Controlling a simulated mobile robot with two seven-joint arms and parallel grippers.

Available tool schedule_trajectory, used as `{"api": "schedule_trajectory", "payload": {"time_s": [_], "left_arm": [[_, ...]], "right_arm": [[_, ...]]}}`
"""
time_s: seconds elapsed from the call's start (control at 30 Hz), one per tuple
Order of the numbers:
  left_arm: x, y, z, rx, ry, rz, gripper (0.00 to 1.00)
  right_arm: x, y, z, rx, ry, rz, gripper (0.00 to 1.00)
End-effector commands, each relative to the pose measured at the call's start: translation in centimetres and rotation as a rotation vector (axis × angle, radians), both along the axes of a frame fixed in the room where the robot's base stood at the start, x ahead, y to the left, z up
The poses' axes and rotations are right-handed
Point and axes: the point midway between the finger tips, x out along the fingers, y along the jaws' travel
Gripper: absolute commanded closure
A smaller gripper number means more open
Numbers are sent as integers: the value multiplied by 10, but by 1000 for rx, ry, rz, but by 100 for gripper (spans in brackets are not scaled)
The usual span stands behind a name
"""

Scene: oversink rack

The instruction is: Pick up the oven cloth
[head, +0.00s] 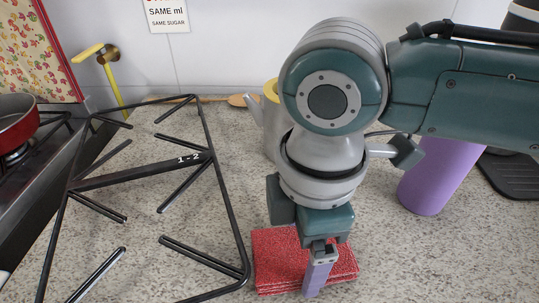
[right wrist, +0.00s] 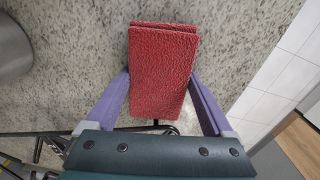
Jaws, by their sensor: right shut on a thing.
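The oven cloth (head: 278,262) is a red, textured, folded cloth lying on the speckled counter at the bottom of the head view. My right gripper (head: 318,284) points down over it, hiding part of it. In the right wrist view the cloth (right wrist: 161,60) lies between the two purple fingers, one along each side, and the right gripper (right wrist: 160,80) is shut on it. I cannot see any gap under the cloth. My left gripper is in neither view.
A black metal pan grate (head: 183,160) marked "1-2" stands close left of the cloth. A purple cylinder (head: 430,185) stands to the right, and a grey jug (head: 270,125) is behind my arm. A red pan (head: 15,122) sits on the hob at far left.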

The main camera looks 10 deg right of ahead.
Motion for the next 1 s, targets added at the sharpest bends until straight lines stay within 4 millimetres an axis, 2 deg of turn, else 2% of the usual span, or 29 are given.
{"api": "schedule_trajectory", "payload": {"time_s": [0.27,0.47,0.67,1.0], "left_arm": [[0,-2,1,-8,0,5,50],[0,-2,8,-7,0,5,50],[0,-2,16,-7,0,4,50],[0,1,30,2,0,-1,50]], "right_arm": [[0,0,4,1,-1,0,68],[1,0,27,1,-1,1,68],[2,1,71,3,-5,1,68],[1,1,161,3,-5,1,68]]}}
